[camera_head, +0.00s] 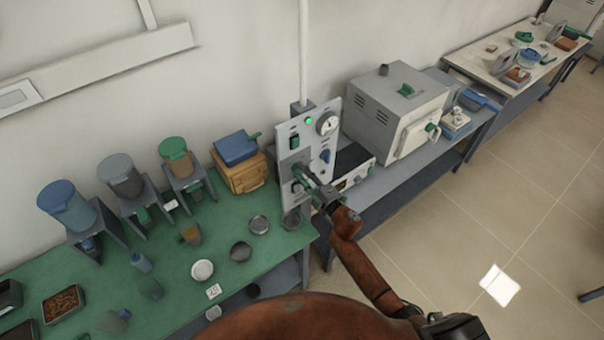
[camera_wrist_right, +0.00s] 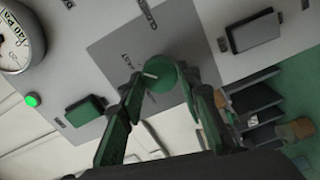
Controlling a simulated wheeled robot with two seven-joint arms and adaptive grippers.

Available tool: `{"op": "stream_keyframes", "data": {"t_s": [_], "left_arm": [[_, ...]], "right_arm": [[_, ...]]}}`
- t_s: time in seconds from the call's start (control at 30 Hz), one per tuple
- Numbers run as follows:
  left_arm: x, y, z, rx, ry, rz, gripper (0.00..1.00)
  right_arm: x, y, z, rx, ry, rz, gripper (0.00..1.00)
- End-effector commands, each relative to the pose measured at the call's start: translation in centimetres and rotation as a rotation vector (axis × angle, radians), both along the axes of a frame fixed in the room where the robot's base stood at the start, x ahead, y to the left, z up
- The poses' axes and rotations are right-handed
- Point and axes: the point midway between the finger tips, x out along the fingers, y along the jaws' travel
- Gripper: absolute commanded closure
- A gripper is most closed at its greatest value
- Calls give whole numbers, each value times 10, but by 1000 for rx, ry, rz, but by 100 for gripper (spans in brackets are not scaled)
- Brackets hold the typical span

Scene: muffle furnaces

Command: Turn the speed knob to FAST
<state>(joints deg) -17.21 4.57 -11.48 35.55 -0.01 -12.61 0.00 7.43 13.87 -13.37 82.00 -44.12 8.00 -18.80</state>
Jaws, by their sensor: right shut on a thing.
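The control panel (camera_head: 322,135) stands upright at the end of the green bench, with a gauge and a lit green lamp. In the right wrist view a round green knob (camera_wrist_right: 162,90) sits on a grey plate of the panel. Its short white mark points to the left of that picture, near lettering that seems to read FAST. My right gripper (camera_wrist_right: 160,92) has its fingers on either side of the knob and is shut on it. In the head view this gripper (camera_head: 308,182) covers the knob's area at the panel's lower part. My left gripper is not in view.
Green (camera_wrist_right: 84,111) and dark (camera_wrist_right: 254,31) rocker switches flank the knob in the wrist view. A blue knob (camera_head: 325,156) sits on the panel's right side. A furnace (camera_head: 398,105) stands to the right. The green bench (camera_head: 190,240) holds hoppers and small dishes.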

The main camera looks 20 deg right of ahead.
Motion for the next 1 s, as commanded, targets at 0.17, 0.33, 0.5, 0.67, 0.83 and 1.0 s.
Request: {"op": "stream_keyframes", "data": {"t_s": [0.17, 0.33, 0.5, 0.67, 0.83, 1.0], "left_arm": [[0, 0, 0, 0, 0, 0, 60], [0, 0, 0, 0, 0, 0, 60], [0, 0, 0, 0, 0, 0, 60], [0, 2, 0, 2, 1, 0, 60], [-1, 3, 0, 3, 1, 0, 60], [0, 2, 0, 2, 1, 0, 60]], "right_arm": [[0, 0, -2, 2, 3, -2, 93], [0, 0, -1, 1, 3, -1, 59], [0, 0, -1, 1, 1, -1, 51], [0, 0, 0, 0, 0, 0, 51], [-9, -4, -2, -2, 2, -2, 51], [-37, -14, -2, -1, 3, -1, 51]]}}
